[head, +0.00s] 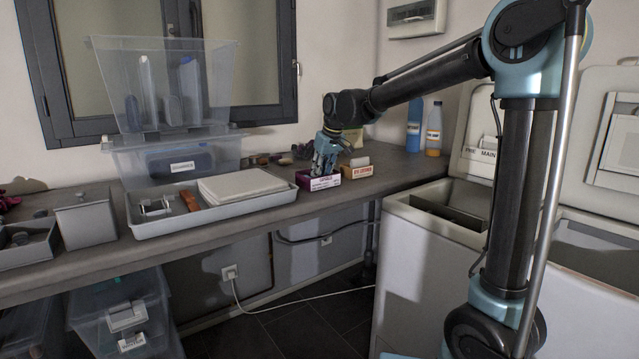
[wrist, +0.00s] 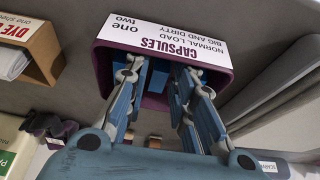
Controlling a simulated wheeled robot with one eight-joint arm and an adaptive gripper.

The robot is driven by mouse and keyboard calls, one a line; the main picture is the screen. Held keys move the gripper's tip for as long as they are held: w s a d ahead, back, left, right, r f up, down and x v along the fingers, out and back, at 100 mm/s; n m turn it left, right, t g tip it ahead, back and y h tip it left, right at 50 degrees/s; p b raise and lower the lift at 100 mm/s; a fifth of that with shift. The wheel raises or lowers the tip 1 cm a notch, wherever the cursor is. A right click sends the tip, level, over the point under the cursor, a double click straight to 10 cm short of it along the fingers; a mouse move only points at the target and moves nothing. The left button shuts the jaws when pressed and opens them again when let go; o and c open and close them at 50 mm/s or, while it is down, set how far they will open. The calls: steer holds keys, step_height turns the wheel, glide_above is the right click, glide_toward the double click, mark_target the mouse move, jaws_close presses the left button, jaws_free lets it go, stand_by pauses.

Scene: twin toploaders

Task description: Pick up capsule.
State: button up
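A purple box labelled CAPSULES (head: 318,181) stands on the counter; in the wrist view the same box (wrist: 222,82) shows its white label upside down. My gripper (head: 324,168) points down at this box from above. In the wrist view my gripper (wrist: 162,75) has its two fingers apart, with the tips reaching into the box opening. Blue shapes show between the fingers inside the box, but I cannot tell whether they are capsules or finger parts. No capsule is clearly visible, and the box's inside is mostly hidden by the fingers.
An orange-brown box of dye catcher sheets (head: 357,168) stands close on the right of the capsule box. A grey tray (head: 150,222) with a white slab lies on the left, before stacked clear bins (head: 165,85). Bottles (head: 433,130) and white toploaders (head: 420,240) are at the right.

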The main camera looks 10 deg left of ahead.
steer(key=shift+w+a+f, duration=0.1)
steer(key=shift+f, duration=0.25)
steer(key=shift+c, duration=0.3)
steer(key=c, duration=0.4)
steer(key=shift+r, duration=0.1)
step_height(320, 180, up, 10)
steer(key=shift+f, duration=0.1)
stand_by(0.3)
